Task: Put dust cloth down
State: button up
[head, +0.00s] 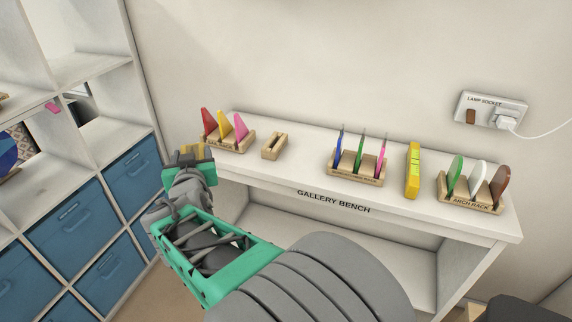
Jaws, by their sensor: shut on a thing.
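My gripper (194,153) is at the end of my arm, in front of the left end of the gallery bench (334,201). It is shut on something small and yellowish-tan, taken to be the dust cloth. Most of it is hidden by the gripper, so its shape and full extent cannot be told. The gripper appears close to the bench's left edge; whether it touches the bench cannot be told.
On the bench stand a left rack (236,146) with red, yellow and pink pieces, a small wooden holder (274,146), a middle rack (358,176), a yellow level (412,170) and the arch rack (471,203). A shelf with blue bins (80,217) stands left. A lamp socket (490,110) is on the wall.

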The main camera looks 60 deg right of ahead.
jog(key=s+d+m+g+h+b, duration=0.2)
jog(key=s+d+m+g+h, duration=0.25)
jog(key=d, duration=0.55)
jog(key=m+g, duration=0.3)
jog(key=g, duration=0.1)
send_over(303, 157)
jog(key=f, duration=0.7)
jog(key=shift+a, duration=0.3)
jog(key=shift+s+d+f, duration=0.15)
jog(key=shift+d+f, duration=0.05)
jog(key=shift+f, duration=0.15)
jog(key=shift+d+f, duration=0.1)
jog(key=shift+f, duration=1.65)
jog(key=o, duration=1.3)
